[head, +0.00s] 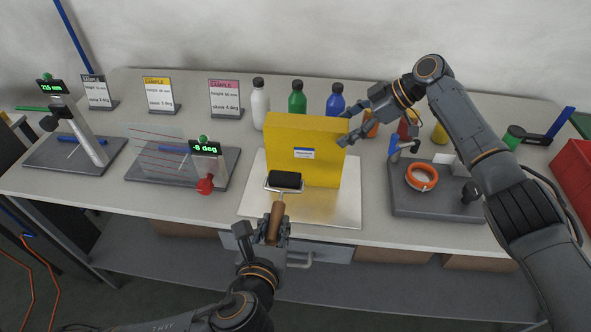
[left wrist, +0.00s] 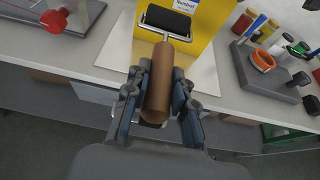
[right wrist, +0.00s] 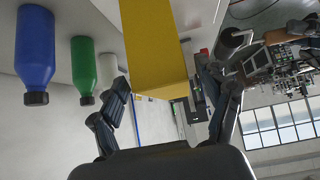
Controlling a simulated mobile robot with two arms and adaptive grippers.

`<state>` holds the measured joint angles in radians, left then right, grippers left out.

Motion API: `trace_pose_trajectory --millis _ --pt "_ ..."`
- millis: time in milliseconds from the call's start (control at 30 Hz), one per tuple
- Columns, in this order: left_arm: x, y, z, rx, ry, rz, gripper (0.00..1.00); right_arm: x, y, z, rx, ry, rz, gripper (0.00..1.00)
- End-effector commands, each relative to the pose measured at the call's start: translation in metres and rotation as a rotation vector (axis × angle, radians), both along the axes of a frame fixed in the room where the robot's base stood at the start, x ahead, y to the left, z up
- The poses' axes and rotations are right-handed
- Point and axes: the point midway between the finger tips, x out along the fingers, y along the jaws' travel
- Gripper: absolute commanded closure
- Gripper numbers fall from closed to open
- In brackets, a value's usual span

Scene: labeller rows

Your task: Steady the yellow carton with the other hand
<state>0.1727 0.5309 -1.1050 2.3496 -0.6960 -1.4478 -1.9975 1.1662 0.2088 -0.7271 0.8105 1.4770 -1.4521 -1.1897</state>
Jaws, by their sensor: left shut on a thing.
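The yellow carton (head: 290,130) stands upright on a pale metal plate (head: 252,205), with a white-and-blue label (head: 303,153) on its front. My left gripper (head: 272,228) is shut on the wooden handle (left wrist: 160,85) of a roller. Its black roller head (head: 285,180) is low in front of the carton, below the label; I cannot tell whether it touches. My right gripper (head: 338,128) is open at the carton's upper right corner. In the right wrist view the carton (right wrist: 155,45) shows between the spread fingers (right wrist: 165,95), with gaps visible on both sides.
White (head: 260,105), green (head: 297,98) and blue (head: 336,100) bottles stand behind the carton. A dark stand with an orange tape roll (head: 421,176) is to the right. An angle gauge (head: 205,150) is to the left, before sample cards.

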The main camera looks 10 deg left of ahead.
Motion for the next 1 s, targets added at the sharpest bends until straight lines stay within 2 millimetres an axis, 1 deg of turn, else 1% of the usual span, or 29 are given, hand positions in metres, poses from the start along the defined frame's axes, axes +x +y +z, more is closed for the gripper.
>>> trace_pose_trajectory --millis 300,433,567,800,900,1000 --pt "0.0 0.0 0.001 -0.001 -0.002 0.0 1.0 0.0 0.0 0.001 0.001 -0.001 -0.001 0.17" --pt "0.0 0.0 0.001 -0.001 -0.002 0.0 1.0 0.001 -0.007 0.007 0.001 -0.002 -0.002 0.17" --pt "0.0 0.0 0.001 -0.001 -0.002 0.0 1.0 0.0 -0.023 0.023 0.002 -0.004 -0.002 0.17" --pt "0.0 0.0 0.001 -0.001 -0.002 -0.001 1.0 -0.001 -0.059 0.06 0.001 -0.002 -0.002 0.17" --pt "0.0 0.0 0.001 -0.001 -0.002 0.0 1.0 -0.001 -0.071 0.072 0.001 -0.002 -0.002 0.17" --pt "0.0 0.0 0.001 -0.001 -0.002 0.0 1.0 -0.002 -0.079 0.079 0.001 -0.001 -0.002 0.17"
